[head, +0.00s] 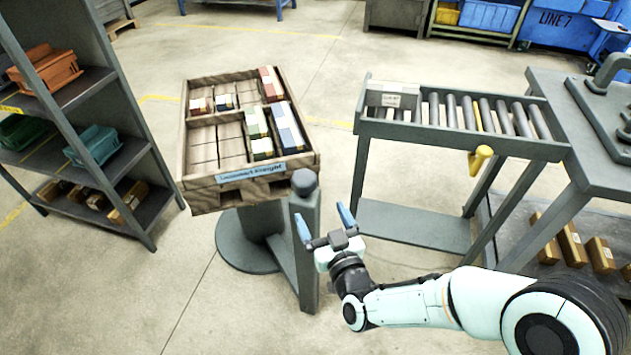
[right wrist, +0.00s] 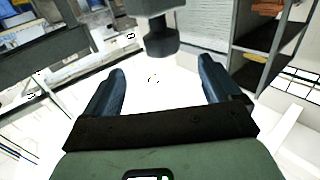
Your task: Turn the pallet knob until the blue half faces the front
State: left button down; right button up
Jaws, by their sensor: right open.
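A dark grey knob (head: 304,182) tops a grey post at the front right corner of the wooden pallet (head: 195,180). The knob also shows at the top of the right wrist view (right wrist: 160,42). The pallet has compartments with red, green and blue-and-white boxes (head: 287,128), mostly along its right side. A light blue label (head: 250,173) is on its front side. My right gripper (head: 323,219) is open and empty, its blue fingers below and right of the knob, apart from it. In the wrist view the knob lies beyond the gap between the fingertips (right wrist: 160,75). My left gripper is not in view.
A shelf rack (head: 135,155) with bins stands left. A roller conveyor (head: 465,140) with a grey box (head: 392,95) and a yellow handle (head: 480,160) stands right, beside a grey workbench (head: 600,150). Open floor lies in front of the pallet stand.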

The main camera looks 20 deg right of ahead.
aim_at(302, 177)
jog(key=w, duration=0.4)
jog(key=w+b, duration=0.1)
jog(key=w, duration=0.8)
jog(key=shift+w+a+r+b, duration=0.1)
jog(key=shift+w+a+b, duration=0.05)
jog(key=shift+a+b, duration=0.2)
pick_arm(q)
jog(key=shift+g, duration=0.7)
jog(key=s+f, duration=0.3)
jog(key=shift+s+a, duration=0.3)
pick_arm(e)
jog(key=c, duration=1)
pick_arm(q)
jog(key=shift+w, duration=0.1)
